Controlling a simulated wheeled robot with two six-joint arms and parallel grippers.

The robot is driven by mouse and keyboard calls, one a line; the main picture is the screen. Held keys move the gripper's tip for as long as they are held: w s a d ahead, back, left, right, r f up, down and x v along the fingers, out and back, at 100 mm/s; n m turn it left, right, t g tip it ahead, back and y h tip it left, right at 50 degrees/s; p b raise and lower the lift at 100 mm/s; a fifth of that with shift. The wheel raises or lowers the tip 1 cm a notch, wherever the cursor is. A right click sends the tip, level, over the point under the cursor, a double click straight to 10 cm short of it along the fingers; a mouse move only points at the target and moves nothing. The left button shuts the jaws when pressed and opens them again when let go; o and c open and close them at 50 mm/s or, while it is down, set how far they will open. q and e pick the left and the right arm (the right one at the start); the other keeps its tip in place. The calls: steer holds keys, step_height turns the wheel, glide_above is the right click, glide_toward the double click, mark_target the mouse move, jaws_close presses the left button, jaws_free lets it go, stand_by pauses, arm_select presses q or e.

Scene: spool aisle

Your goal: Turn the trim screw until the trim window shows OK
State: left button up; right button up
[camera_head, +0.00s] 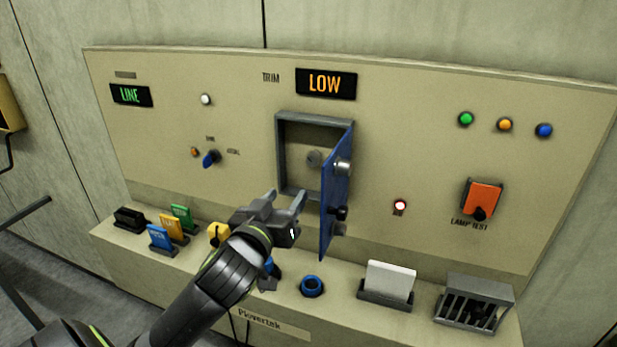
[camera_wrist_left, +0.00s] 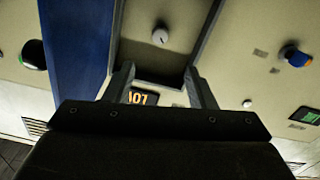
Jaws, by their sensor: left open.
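The trim window (camera_head: 326,84) reads LOW in orange; it also shows upside down in the left wrist view (camera_wrist_left: 143,97). Below it is a grey-framed recess (camera_head: 298,117) with its blue door (camera_head: 337,190) swung open to the right. The trim screw (camera_head: 314,158) is a small round grey knob on the recess's back wall; it shows in the left wrist view (camera_wrist_left: 160,36) near the top. My left gripper (camera_head: 287,203) is open and empty, in front of the recess's lower part and apart from the screw. In the left wrist view its fingers (camera_wrist_left: 160,85) stand apart. My right gripper is not in view.
The open door stands close to the right of my left gripper. On the ledge are coloured cards (camera_head: 170,228), a blue ring (camera_head: 312,286), a white card (camera_head: 390,282) and a grey slotted box (camera_head: 474,302). An orange lamp-test switch (camera_head: 483,197) is at right.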

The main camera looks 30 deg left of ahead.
mark_target(312, 162)
arm_select(q)
steer(key=b+x, duration=0.6)
steer(key=x, duration=0.6)
steer(key=shift+w+a+f, duration=0.1)
steer(key=shift+w, duration=0.2)
steer(key=shift+w+a, duration=0.1)
steer(key=shift+w, duration=0.35)
